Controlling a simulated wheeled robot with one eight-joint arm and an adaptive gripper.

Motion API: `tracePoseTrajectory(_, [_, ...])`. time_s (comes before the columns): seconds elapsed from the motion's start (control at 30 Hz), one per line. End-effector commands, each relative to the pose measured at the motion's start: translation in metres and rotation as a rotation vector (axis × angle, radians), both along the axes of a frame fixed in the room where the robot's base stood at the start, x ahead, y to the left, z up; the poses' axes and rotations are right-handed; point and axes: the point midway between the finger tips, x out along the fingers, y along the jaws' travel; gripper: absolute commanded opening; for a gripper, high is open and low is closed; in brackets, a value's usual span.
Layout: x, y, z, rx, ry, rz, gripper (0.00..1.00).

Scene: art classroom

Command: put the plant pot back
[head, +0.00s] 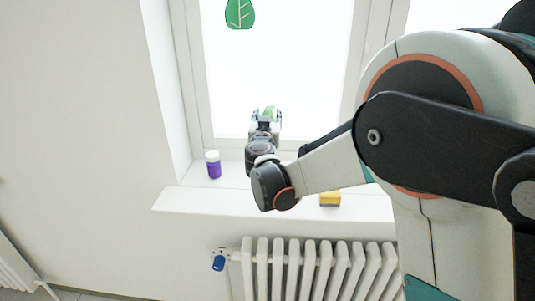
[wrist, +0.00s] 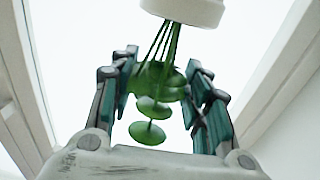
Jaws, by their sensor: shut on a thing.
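The plant pot shows in the wrist view as a white pot (wrist: 186,10), cut off by the top edge. Green stems and round leaves (wrist: 152,108) extend from it down between the fingers. My gripper (wrist: 160,72) is shut on the plant, with its fingers on both sides of the greenery. The exact contact is hard to see. In the head view my gripper (head: 265,114) is raised above the windowsill (head: 180,199), in front of the bright window. A bit of green shows between its fingers there; the pot itself cannot be made out.
A purple jar with a white lid (head: 213,166) stands on the sill left of my arm. A radiator (head: 310,270) is below. A green leaf picture (head: 239,13) is on the window.

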Motion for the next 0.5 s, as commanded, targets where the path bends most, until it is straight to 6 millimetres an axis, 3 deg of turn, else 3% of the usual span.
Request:
tracePoseTrajectory(0.03, [0.0,0.0,-0.017,0.0,0.0,0.0,0.0])
tracePoseTrajectory(0.2, [0.0,0.0,-0.049,0.0,0.0,0.0,0.0])
tracePoseTrajectory(0.5, [0.0,0.0,-0.07,0.0,0.0,0.0,0.0])
